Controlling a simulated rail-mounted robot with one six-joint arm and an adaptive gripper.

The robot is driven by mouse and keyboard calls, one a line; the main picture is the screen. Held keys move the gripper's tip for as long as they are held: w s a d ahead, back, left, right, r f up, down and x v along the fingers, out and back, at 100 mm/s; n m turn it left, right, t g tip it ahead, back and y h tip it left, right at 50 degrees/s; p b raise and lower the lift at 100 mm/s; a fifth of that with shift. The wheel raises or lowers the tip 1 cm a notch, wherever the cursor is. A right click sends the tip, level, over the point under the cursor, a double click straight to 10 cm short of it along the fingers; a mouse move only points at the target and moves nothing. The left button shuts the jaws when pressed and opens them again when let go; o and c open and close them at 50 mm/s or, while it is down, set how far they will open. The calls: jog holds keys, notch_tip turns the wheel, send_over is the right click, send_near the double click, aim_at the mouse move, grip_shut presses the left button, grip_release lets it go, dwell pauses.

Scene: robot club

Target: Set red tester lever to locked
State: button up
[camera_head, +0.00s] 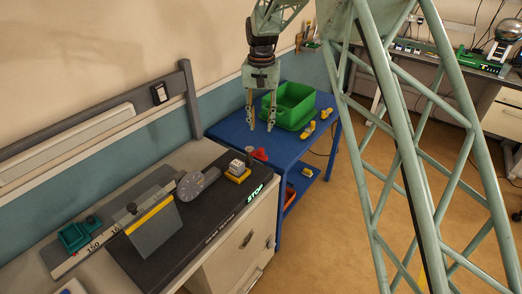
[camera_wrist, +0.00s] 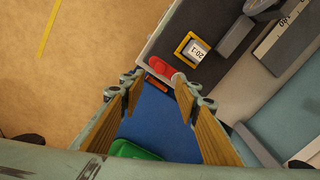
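The red tester lever (camera_head: 260,155) is at the far right end of the dark gear tester (camera_head: 217,217), beside a small grey post. In the wrist view the red lever (camera_wrist: 160,66) lies at the tester's edge, just beyond my fingertips. My gripper (camera_head: 261,126) hangs pointing down over the blue table, above and behind the lever in the head view, apart from it. In the wrist view my gripper (camera_wrist: 158,85) has its two fingers spread, with nothing between them. I cannot tell which setting the lever is in.
A yellow-framed block (camera_head: 238,171) sits on the tester near the lever, with a grey dial (camera_head: 197,183) beside it. A green bin (camera_head: 290,103) and small yellow parts (camera_head: 309,130) stand on the blue table (camera_head: 231,129). The floor (camera_head: 345,220) at right is clear.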

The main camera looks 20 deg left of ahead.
aim_at(261, 149)
jog(key=shift+f+b, duration=0.3)
jog(key=shift+f, duration=6.4)
jog(key=shift+c, duration=0.9)
grip_shut()
